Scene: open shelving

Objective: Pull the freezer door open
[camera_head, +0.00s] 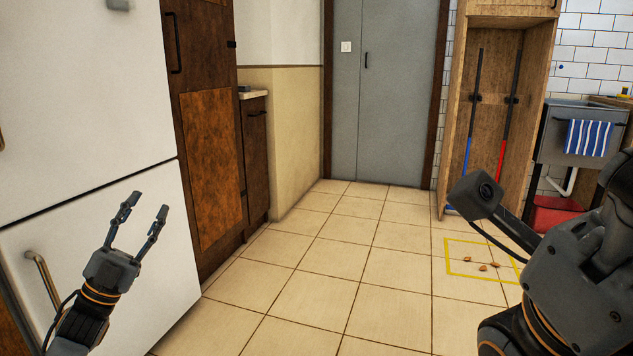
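A white fridge-freezer stands at the left, split by a dark horizontal seam. Its lower door (165,235) looks closed and has a curved metal handle (40,282) near the left edge. The upper door (85,90) also looks closed. I cannot tell which of the two is the freezer door. My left gripper (144,207) is open and empty in front of the lower door, its fingers pointing up, to the right of the handle. My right arm (580,270) shows at the right edge; its gripper fingers are not visible.
Brown wooden cabinets (212,160) stand right of the fridge. The tiled floor (335,260) is clear in the middle. A yellow taped square (461,273) with small brown bits lies at the right. An open cupboard (540,100) holds a blue and a red pole; a grey door (395,110) is behind.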

